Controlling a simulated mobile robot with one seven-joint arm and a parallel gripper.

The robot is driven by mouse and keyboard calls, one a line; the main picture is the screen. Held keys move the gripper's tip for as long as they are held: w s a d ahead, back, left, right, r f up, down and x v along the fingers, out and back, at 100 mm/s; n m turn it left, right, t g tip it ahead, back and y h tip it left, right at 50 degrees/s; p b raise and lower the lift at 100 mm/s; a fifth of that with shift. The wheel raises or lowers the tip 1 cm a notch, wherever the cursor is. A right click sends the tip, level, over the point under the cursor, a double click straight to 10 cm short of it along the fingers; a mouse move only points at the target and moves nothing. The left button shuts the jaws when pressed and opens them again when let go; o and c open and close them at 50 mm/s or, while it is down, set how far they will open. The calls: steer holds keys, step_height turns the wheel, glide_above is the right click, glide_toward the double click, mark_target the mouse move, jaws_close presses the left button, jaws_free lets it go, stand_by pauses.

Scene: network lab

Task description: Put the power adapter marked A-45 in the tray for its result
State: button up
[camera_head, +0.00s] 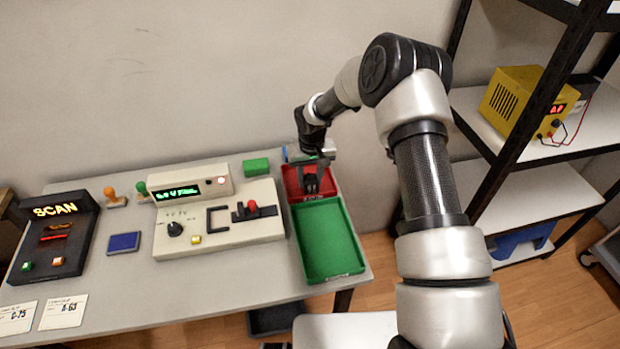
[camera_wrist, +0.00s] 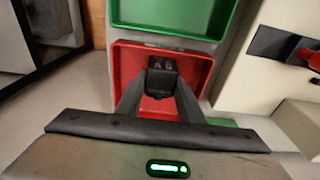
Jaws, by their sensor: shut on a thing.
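My gripper (camera_wrist: 160,92) is shut on a small black block, the power adapter (camera_wrist: 162,66). Pale marks show on the adapter's face, too small to read surely. In the wrist view the adapter is over or inside the red tray (camera_wrist: 125,70); I cannot tell whether it touches the floor. In the head view my gripper (camera_head: 311,183) is at the red tray (camera_head: 291,181) on the table's right side. The green tray (camera_head: 328,240) adjoins the red one and is empty; it also shows in the wrist view (camera_wrist: 172,14).
A tester (camera_head: 235,235) with a knob, a slot and a lit green display (camera_head: 178,192) stands left of the trays. A green block (camera_head: 256,166) lies behind it. A SCAN stand (camera_head: 55,240) and paper cards (camera_head: 62,312) are at left. A shelf (camera_head: 535,150) stands at right.

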steer(key=shift+f, duration=0.15)
steer(key=o, duration=1.2)
steer(key=shift+c, duration=0.2)
